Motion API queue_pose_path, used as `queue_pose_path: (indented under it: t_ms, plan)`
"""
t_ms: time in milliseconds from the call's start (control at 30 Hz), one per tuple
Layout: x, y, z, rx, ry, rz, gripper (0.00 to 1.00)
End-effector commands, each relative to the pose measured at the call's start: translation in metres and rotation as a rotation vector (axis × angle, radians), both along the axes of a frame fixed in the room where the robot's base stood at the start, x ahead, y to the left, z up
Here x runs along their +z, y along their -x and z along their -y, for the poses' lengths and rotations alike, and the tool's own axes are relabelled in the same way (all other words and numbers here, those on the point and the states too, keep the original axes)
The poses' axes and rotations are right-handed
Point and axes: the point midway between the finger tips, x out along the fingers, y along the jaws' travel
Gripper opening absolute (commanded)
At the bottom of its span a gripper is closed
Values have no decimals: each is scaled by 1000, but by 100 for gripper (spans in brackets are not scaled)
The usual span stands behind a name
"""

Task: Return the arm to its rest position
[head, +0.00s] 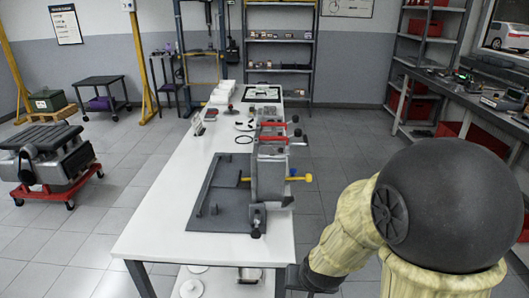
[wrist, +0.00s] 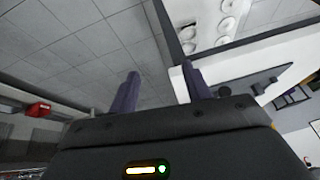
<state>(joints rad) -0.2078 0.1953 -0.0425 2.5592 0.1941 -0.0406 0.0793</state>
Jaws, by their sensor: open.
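My gripper (wrist: 158,92) shows in the wrist view with its two dark purple fingers apart and nothing between them. Behind the fingers are the grey tiled floor and the edge of the white bench. In the head view my arm, with a yellowish cover and a large dark rounded joint, fills the lower right. It is bent beside the right edge of the long white workbench (head: 165,225). The gripper itself is hidden in the head view.
A grey engine block (head: 270,178) with red and yellow parts stands on a dark plate (head: 222,205) on the bench. A red wheeled dolly (head: 60,192) carries an engine at left. Shelving (head: 278,55) stands at the back. A side bench (head: 460,110) runs along the right. Tiled floor is open between.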

Motion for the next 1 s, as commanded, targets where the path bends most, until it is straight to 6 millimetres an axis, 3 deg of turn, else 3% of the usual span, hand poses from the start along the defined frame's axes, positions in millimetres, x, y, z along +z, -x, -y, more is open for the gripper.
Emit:
queue_pose_path:
  t_ms: [400, 767, 1000]
  plan:
    - [43, 60, 58, 95, 93, -192, 49]
    - [104, 58, 56, 96, 90, -190, 49]
    - [157, 58, 56, 95, 89, -190, 49]
